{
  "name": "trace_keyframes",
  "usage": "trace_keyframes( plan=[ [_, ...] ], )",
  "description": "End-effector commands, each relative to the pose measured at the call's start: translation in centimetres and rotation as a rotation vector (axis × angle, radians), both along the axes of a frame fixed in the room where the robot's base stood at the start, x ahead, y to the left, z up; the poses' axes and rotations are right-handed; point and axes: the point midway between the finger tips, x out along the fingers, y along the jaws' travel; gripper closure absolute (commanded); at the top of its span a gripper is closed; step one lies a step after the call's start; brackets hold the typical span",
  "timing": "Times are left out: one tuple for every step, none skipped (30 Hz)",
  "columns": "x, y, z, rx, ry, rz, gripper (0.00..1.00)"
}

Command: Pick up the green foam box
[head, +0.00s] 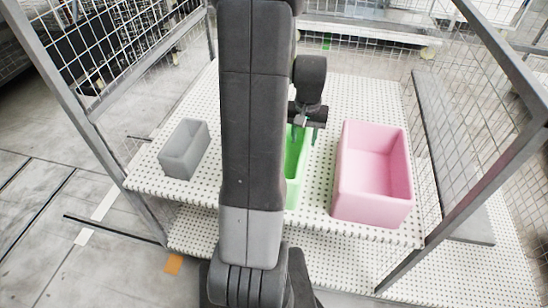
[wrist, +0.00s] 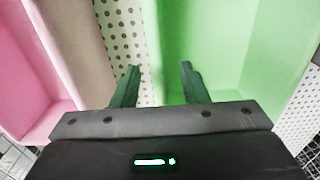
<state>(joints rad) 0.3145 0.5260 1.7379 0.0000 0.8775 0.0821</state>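The green foam box (head: 292,165) stands on the perforated white shelf, mostly hidden behind my arm in the head view. In the wrist view the green box (wrist: 235,50) fills the right side, open at the top. My gripper (wrist: 160,85) is open, its two dark green fingers apart. In the wrist view, the right finger lies over the box's inside and the left finger over the wall's outer side, with the near wall between them. In the head view my gripper (head: 307,125) hangs at the box's right edge. Contact with the wall cannot be told.
A pink open box (head: 372,205) stands close to the right of the green box; it also shows in the wrist view (wrist: 40,75). A small grey box (head: 184,150) is on the left of the shelf (head: 150,178). Grey posts and mesh panels enclose the sides.

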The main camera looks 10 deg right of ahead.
Motion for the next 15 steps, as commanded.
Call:
trace_keyframes(
  plan=[
    [0.0,0.0,-0.3,0.000,0.001,0.000,0.60],
    [0.0,0.0,-0.5,0.001,0.002,0.000,0.60],
    [-0.1,-0.1,-0.8,0.001,0.003,0.000,0.60],
    [-0.1,-0.1,-1.1,0.002,0.004,-0.001,0.60],
    [-0.1,-0.2,-1.5,0.002,0.004,-0.001,0.60],
    [-0.2,-0.2,-2.1,0.002,0.006,-0.001,0.60],
    [-0.1,-0.3,-2.5,0.002,0.005,-0.001,0.60],
    [-0.1,-0.4,-2.9,0.002,0.005,-0.001,0.60],
    [-0.1,-0.4,-3.4,0.002,0.005,-0.001,0.60],
    [-0.1,-0.4,-3.9,0.002,0.004,0.000,0.60],
    [-0.1,-0.4,-4.2,0.002,0.004,0.000,0.60],
    [-0.1,-0.4,-4.6,0.001,0.003,0.000,0.60],
    [-0.1,-0.4,-4.9,0.001,0.003,0.000,0.60],
    [-0.1,-0.4,-5.0,0.001,0.003,0.000,0.60],
    [-0.1,-0.4,-5.2,0.001,0.002,0.000,0.60]
  ],
)
